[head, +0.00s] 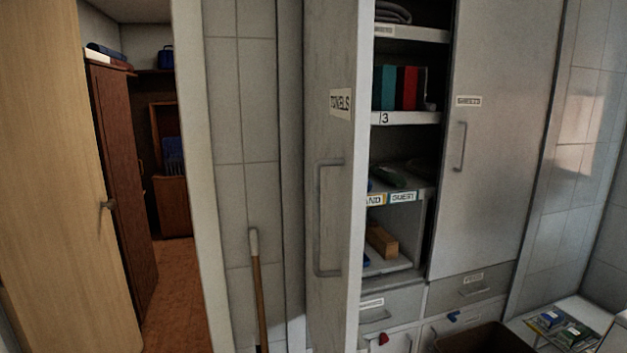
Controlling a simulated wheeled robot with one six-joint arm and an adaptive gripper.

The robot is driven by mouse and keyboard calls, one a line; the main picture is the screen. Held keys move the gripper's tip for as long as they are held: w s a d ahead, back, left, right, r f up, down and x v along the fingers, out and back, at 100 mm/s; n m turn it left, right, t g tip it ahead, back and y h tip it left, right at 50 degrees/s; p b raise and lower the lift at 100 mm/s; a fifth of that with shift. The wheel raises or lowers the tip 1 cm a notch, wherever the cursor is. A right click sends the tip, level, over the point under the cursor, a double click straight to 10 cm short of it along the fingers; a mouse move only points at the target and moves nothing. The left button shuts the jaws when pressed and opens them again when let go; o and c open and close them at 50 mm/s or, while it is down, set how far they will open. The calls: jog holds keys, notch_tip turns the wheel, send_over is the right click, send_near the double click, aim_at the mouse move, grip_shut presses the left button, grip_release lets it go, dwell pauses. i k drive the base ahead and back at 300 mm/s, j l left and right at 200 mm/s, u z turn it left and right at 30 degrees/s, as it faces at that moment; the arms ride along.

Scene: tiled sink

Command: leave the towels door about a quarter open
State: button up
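The towels door (335,215) is a grey-white cupboard door with a "TOWELS" label (341,103) and a long vertical bar handle (320,220). It is hinged at the left and stands swung out toward me, its outer face foreshortened and its free edge near me. The exact angle is hard to tell. Shelves show through the opening to its right. Nothing touches the handle in this view. My gripper is not in view.
The sheets door (490,140) at right is shut. Shelves (410,118) hold books and small items; drawers (390,305) lie below. A broom handle (258,290) leans left of the towels door. A brown bin (482,340) stands low right. A wooden door (55,180) stands open at far left.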

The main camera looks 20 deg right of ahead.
aim_at(338, 34)
jog(key=i+j, duration=0.1)
jog(key=j, duration=0.65)
jog(key=i+j, duration=0.1)
jog(key=j, duration=0.65)
jog(key=i+z, duration=0.05)
